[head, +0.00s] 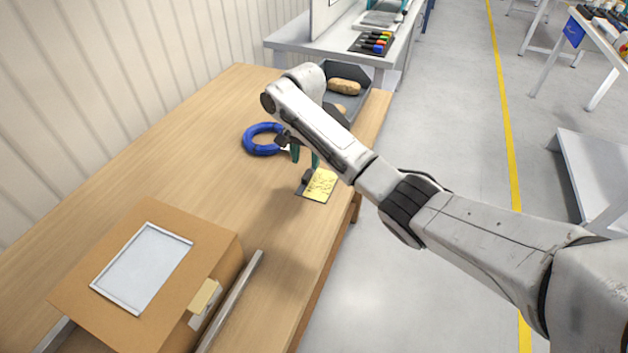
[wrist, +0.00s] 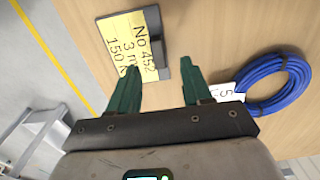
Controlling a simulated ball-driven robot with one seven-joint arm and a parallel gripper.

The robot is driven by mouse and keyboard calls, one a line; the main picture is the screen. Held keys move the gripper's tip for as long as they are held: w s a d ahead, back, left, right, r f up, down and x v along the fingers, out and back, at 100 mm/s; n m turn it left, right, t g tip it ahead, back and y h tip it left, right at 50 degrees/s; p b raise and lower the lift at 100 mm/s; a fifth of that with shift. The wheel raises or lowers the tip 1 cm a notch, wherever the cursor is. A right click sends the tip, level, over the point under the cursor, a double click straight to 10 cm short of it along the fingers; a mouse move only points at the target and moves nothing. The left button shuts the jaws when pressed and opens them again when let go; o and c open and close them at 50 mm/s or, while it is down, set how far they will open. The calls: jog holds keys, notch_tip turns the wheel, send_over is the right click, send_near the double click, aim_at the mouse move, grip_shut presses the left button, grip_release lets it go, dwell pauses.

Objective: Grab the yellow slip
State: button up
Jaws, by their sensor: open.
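The yellow slip (head: 320,184) lies on a small dark holder (head: 301,189) on the wooden table, near its right edge. In the wrist view the yellow slip (wrist: 128,50) shows black writing, "No 452", "3 m" and a partly hidden third line. My gripper (head: 305,158) is above the table just beyond the slip in the head view. In the wrist view my gripper (wrist: 160,75) has its two green fingers apart with nothing between them. The left fingertip overlaps the slip's lower edge in that picture; I cannot tell if it touches.
A blue cable coil (head: 262,139) with a white tag (wrist: 226,92) lies beside my gripper. A grey bin (head: 362,72) with brown things stands at the table's far end. A cardboard box (head: 215,262) and a metal bar (head: 232,300) are at the near end.

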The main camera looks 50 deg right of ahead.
aim_at(307, 174)
jog(key=shift+s+f+p, duration=0.1)
jog(key=shift+f+p, duration=0.25)
jog(key=shift+f, duration=2.25)
grip_shut()
